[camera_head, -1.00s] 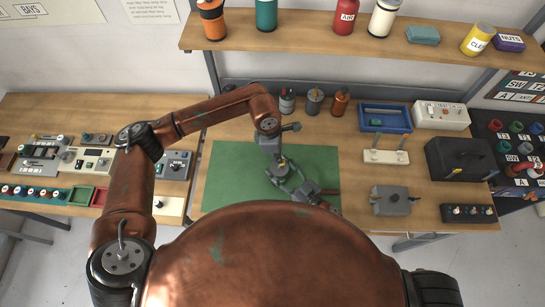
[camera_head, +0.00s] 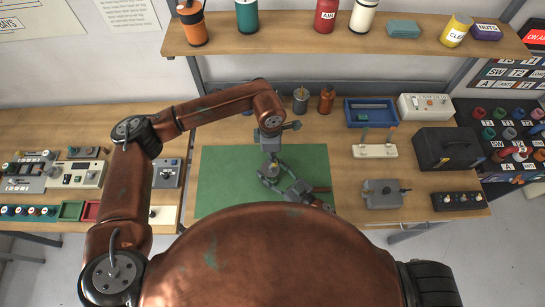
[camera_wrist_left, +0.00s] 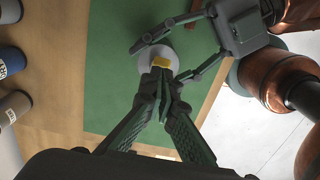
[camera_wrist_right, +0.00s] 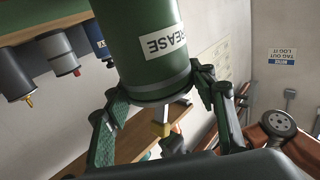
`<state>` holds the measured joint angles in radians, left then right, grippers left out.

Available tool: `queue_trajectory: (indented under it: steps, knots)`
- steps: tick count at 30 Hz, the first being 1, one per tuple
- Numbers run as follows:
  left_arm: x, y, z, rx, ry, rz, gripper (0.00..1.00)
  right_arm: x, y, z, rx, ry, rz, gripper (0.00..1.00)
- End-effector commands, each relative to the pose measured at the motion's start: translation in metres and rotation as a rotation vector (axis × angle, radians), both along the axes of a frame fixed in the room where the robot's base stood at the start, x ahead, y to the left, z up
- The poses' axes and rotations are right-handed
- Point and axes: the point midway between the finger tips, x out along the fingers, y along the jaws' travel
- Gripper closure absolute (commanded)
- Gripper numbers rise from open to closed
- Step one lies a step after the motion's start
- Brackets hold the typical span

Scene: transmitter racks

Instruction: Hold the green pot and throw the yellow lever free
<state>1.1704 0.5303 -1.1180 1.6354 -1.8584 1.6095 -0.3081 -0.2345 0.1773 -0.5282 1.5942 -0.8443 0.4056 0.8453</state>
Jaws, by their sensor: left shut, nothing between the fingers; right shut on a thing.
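The green pot (camera_wrist_right: 148,45), labelled GREASE, sits between the fingers of my right gripper (camera_wrist_right: 168,98) in the right wrist view. My right gripper (camera_wrist_left: 178,58) is shut on it. The pot's round grey end (camera_wrist_left: 152,60) carries the yellow lever (camera_wrist_left: 160,62), which also shows in the right wrist view (camera_wrist_right: 161,128). My left gripper (camera_wrist_left: 165,78) is shut and empty, its fingertips right at the lever; I cannot tell whether they touch it. In the head view, my left gripper (camera_head: 270,160) reaches down over the pot's end (camera_head: 270,171). The pot's green side is hidden there.
A green mat (camera_head: 228,165) lies below the grippers, with a dark red bar (camera_head: 322,189) by the right one. To the right are a grey switch box (camera_head: 382,194), a white lever panel (camera_head: 375,151), a blue tray (camera_head: 371,112) and a black case (camera_head: 447,148).

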Motion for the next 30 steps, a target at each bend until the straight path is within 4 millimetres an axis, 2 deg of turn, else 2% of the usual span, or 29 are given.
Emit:
queue_trajectory:
  steps: [10, 14, 17, 18, 24, 30]
  knots:
    - [0.0, 0.003, 0.001, 0.0, -0.001, 0.0, 1.0, 0.0, 0.0, -0.001, 0.001, 0.002, 0.0, 0.86]
    - [0.001, 0.016, 0.008, 0.0, -0.002, 0.001, 1.0, 0.0, 0.0, -0.001, 0.001, 0.002, 0.0, 0.86]
    - [0.001, 0.034, 0.017, 0.001, -0.003, 0.002, 1.0, 0.0, 0.0, -0.001, 0.0, 0.003, 0.0, 0.86]
    - [0.001, 0.038, 0.023, 0.0, -0.004, 0.001, 1.0, 0.0, 0.0, -0.001, 0.0, 0.003, 0.0, 0.86]
    - [0.001, 0.024, 0.069, -0.001, -0.003, -0.002, 1.0, 0.0, 0.0, -0.001, 0.001, 0.002, 0.0, 0.86]
    - [0.001, 0.017, 0.101, -0.001, -0.002, -0.001, 1.0, 0.0, 0.0, -0.001, -0.001, 0.002, 0.0, 0.86]
